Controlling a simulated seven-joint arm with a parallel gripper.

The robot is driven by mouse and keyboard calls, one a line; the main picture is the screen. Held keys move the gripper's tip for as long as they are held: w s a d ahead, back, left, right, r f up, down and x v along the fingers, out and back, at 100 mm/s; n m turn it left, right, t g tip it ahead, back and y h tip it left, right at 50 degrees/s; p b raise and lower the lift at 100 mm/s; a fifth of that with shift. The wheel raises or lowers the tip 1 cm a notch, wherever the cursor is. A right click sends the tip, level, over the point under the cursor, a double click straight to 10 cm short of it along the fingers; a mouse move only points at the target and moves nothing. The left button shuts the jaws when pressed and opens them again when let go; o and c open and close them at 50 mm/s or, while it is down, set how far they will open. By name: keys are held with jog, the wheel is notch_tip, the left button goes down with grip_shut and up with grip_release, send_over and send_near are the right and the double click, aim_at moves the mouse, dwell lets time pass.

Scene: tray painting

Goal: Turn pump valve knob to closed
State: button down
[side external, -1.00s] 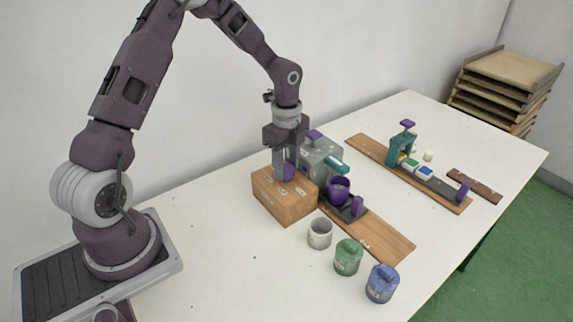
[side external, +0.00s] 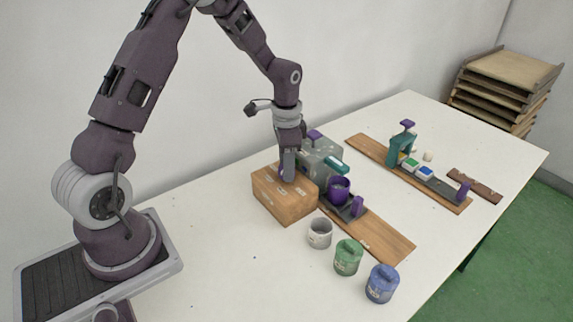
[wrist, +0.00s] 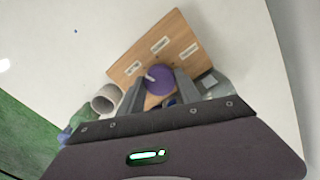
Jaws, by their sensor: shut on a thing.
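The pump valve knob (wrist: 159,80) is a round purple knob with a white pointer mark, on top of a wooden box (side external: 280,203). In the wrist view the pointer aims to the left, near one of several white labels on the box top (wrist: 125,70). My gripper (side external: 288,176) is upright over the box with its fingers down at the knob. In the wrist view the fingers of my gripper (wrist: 160,83) are shut on the knob from both sides. In the side view the fingers hide most of the knob. The label writing is too small to read.
A grey machine (side external: 318,152) with a teal handle stands right behind the box, beside a purple cup (side external: 338,190). A white cup (side external: 320,233), a green pot (side external: 347,258) and a blue pot (side external: 382,284) stand in front. The table's left front is clear.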

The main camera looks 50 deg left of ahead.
jog(key=n, duration=0.3)
jog(key=shift+n, duration=0.4)
jog(key=n, duration=1)
jog(key=shift+n, duration=0.3)
jog(key=c, duration=0.8)
grip_release()
jog(key=shift+c, duration=0.2)
notch_tip(320, 180, up, 7)
jog(key=shift+r, duration=0.1)
